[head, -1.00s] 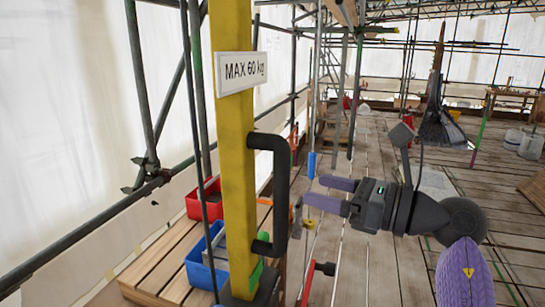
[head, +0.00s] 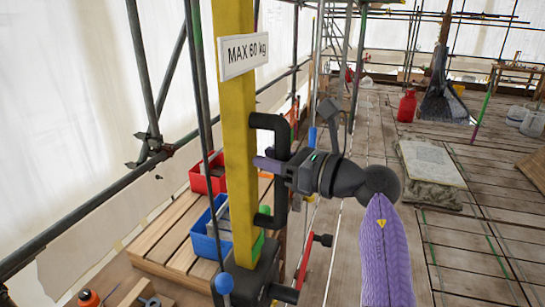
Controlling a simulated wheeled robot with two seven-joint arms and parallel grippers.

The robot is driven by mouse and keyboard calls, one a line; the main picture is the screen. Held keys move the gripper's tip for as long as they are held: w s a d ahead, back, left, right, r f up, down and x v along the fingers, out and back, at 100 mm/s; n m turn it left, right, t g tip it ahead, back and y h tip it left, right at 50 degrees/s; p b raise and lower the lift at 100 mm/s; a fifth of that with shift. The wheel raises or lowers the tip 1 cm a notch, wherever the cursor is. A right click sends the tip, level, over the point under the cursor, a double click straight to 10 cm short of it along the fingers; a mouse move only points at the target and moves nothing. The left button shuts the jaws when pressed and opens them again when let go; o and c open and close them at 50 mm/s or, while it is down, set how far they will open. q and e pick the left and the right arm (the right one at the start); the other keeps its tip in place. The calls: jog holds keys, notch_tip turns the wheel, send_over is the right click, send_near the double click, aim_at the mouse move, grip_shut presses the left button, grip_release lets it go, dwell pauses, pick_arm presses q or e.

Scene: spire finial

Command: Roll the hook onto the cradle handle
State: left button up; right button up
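A yellow post (head: 238,130) with a "MAX 60 kg" sign (head: 244,55) stands left of centre. A black U-shaped handle (head: 281,212) is fixed to its right side. My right gripper (head: 268,164) comes in from the right at the handle's upright bar. One purple finger shows across the bar, reaching towards the post. The other finger is hidden, so I cannot tell whether the gripper is closed on the bar. I cannot make out the hook or the cradle handle for certain. My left gripper is not in view.
A red lever (head: 305,252) with a black knob is by the post's foot. Red (head: 208,175) and blue (head: 206,240) bins sit on the wooden platform (head: 165,238) to the left. Scaffold poles stand behind. Plank floor (head: 450,260) is open at right.

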grip_shut()
dwell(1.0)
